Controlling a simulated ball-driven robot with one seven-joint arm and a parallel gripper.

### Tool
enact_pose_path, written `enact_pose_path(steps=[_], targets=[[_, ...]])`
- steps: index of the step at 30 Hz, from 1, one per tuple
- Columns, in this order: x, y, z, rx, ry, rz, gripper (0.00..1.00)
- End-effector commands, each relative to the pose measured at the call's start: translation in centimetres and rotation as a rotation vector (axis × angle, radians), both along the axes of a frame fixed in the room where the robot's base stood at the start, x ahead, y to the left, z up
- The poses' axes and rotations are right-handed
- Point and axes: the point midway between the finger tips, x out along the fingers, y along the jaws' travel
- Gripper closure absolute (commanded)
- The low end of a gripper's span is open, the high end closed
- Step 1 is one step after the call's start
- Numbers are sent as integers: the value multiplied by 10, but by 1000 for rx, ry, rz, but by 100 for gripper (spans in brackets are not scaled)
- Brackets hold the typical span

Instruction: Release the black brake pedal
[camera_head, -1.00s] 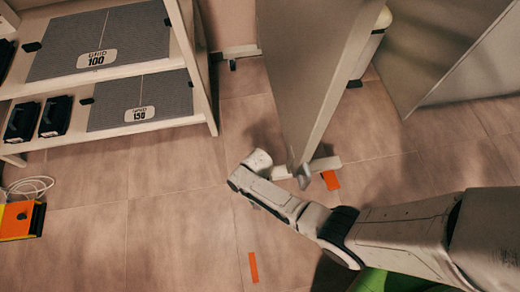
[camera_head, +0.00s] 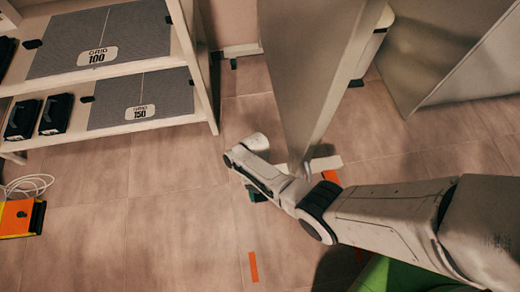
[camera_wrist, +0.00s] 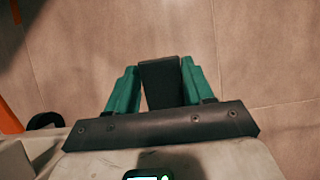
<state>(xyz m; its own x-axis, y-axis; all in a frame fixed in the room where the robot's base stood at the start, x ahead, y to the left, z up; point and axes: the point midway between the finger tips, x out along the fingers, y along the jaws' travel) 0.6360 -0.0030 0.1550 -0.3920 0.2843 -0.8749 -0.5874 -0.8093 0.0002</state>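My gripper (camera_wrist: 160,85) points down at the floor, with its two teal fingers spread apart. A black slab, seemingly the brake pedal (camera_wrist: 161,84), shows between them in the wrist view. Its sides meet the inner edges of the fingertips, but I cannot tell whether they press on it. In the head view a bit of teal finger shows under my wrist, beside the near foot of a tall standing panel (camera_head: 308,75). The pedal is hidden there by my arm.
The panel stands on low feet (camera_head: 325,163). Orange floor strips lie beside the near foot (camera_head: 331,177) and in front (camera_head: 254,267). Shelves with grids (camera_head: 100,40) stand left. An orange and black box (camera_head: 18,218) with a white cable lies far left. The middle floor is clear.

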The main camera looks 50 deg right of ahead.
Motion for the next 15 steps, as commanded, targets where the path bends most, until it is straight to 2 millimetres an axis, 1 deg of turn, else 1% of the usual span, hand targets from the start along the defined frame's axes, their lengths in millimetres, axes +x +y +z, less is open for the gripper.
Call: enact_pose_path(steps=[1, 7, 15], targets=[[-1, 0, 0, 1, 1, 0, 44], [0, 0, 0, 0, 0, 0, 24], [1, 0, 2, -1, -1, 0, 23]])
